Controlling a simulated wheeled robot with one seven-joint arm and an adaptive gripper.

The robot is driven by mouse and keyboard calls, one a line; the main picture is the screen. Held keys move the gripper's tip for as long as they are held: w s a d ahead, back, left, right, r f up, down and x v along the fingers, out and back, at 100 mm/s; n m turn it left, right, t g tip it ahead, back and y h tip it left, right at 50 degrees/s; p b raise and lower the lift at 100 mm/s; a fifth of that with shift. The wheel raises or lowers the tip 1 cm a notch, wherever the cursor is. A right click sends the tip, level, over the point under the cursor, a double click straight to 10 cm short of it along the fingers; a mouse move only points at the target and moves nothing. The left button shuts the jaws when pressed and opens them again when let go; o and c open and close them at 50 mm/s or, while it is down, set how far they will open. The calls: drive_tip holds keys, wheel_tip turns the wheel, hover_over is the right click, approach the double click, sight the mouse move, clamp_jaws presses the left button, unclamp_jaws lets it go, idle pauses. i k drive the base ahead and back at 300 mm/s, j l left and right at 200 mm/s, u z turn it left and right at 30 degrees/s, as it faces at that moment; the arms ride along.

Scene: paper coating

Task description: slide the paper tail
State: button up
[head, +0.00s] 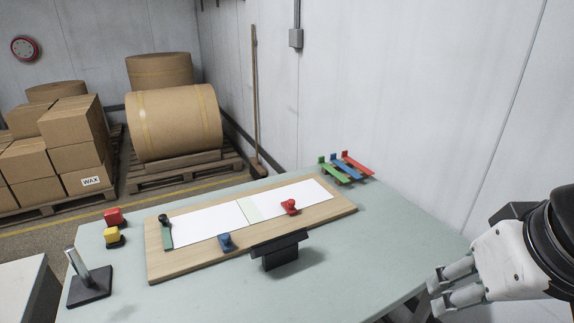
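White paper (207,221) lies flat along a wooden board (190,262) on the table. A line crosses it near the middle, with a pale green band just right of the line. The paper's right part (312,191) reaches towards the board's right end. A red knobbed piece (290,207) sits at the front edge of this right part. A green bar with a dark knob (166,233) lies across the paper's left end. A blue piece (226,242) sits at the front edge. My gripper (436,296) is at the lower right, away from the board, its fingers apart and empty.
A black T-shaped stand (280,250) stands at the board's front edge. Red (113,216) and yellow (112,236) blocks and a metal post (88,282) are at left. Green, blue and red strips (346,167) lie at the back right. The table (385,235) right of the board is clear.

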sight(178, 231)
drive_tip(key=j+u, duration=0.2)
drive_tip(key=u, duration=0.15)
drive_tip(key=i+j+u, duration=0.1)
drive_tip(key=u, duration=0.2)
drive_tip(key=i+j+u, duration=0.1)
drive_tip(key=u, duration=0.25)
drive_tip(key=j, duration=0.1)
